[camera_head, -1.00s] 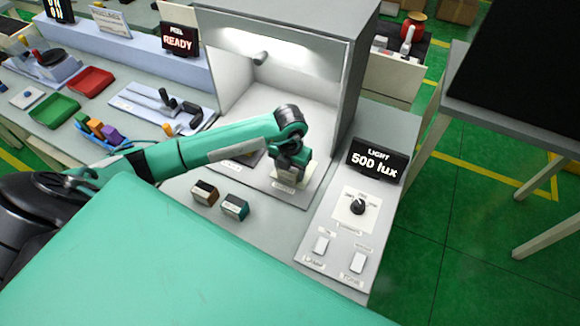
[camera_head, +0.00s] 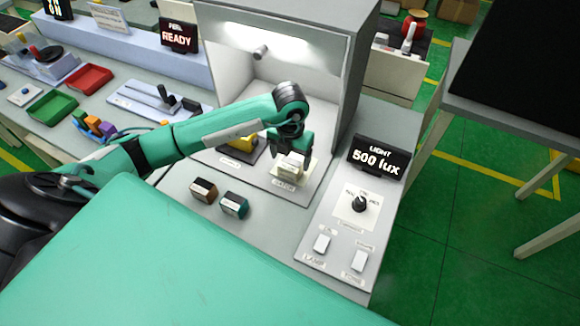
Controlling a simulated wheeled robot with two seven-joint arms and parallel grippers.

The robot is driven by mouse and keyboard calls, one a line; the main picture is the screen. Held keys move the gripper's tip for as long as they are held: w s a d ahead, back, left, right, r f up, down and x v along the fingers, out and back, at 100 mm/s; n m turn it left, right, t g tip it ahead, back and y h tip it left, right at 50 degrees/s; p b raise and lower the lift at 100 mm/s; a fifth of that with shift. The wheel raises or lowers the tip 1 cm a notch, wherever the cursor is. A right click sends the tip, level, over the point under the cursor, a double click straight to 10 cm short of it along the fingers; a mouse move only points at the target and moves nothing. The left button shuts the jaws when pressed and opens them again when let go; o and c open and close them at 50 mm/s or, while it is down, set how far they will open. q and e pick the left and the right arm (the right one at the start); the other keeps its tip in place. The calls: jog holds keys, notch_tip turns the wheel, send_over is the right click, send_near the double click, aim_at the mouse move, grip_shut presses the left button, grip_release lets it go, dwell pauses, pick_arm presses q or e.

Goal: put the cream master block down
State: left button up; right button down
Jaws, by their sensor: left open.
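The cream master block (camera_head: 290,163) sits on a pale labelled pad (camera_head: 283,182) at the front right of the grey light booth's floor. My left gripper (camera_head: 292,153) is just above and around the top of the block, pointing down, and is open. Its fingers partly hide the block, so I cannot tell whether they touch it. A yellow piece (camera_head: 245,143) lies on another labelled pad to the left, partly behind my left arm. My right gripper is not in view.
Brown (camera_head: 204,190) and teal-ended (camera_head: 234,205) blocks lie in front of the booth (camera_head: 352,60). To the right are a "500 lux" display (camera_head: 376,158), a knob (camera_head: 359,204) and two switches. Red (camera_head: 88,79) and green (camera_head: 52,106) trays stand at left.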

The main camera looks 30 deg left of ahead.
aim_at(290, 165)
pick_arm(q)
notch_tip(290, 165, up, 6)
jog(key=shift+r+b, duration=0.1)
jog(key=shift+b, duration=0.8)
jog(key=shift+r, duration=0.65)
jog(key=shift+s+f, duration=0.1)
